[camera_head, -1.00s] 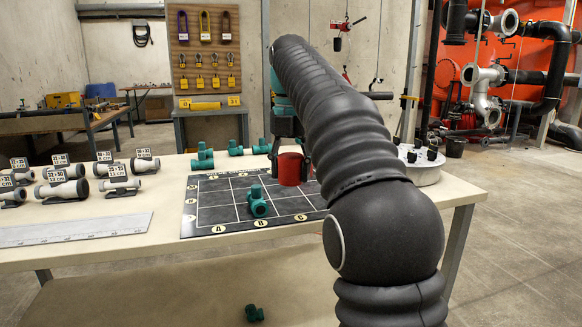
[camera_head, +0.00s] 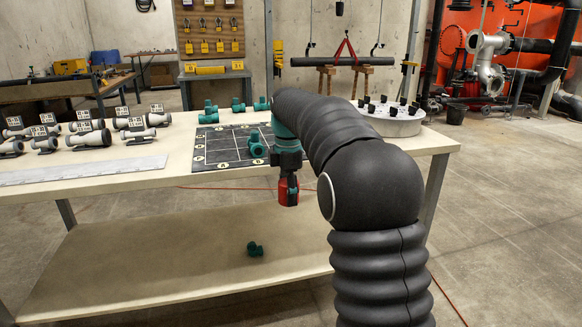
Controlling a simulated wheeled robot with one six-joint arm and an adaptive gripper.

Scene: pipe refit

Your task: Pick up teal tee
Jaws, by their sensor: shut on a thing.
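My gripper (camera_head: 288,186) is shut on a red cylindrical piece (camera_head: 287,195) and holds it in front of the table's front edge, above the lower shelf. One teal tee (camera_head: 257,151) lies on the black gridded mat (camera_head: 212,162), left of my gripper. Several teal fittings stand behind the mat: a left one (camera_head: 209,117), a middle one (camera_head: 238,105) and a right one (camera_head: 262,104). Another teal fitting (camera_head: 255,249) lies on the lower shelf (camera_head: 160,270), below and left of the held piece.
Grey pipe pieces with labels (camera_head: 87,133) stand on the table's left. A grey ruler-like strip (camera_head: 80,170) lies along its front. A round white tray (camera_head: 392,122) with black pegs stands at the right, behind my arm. The lower shelf is mostly clear.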

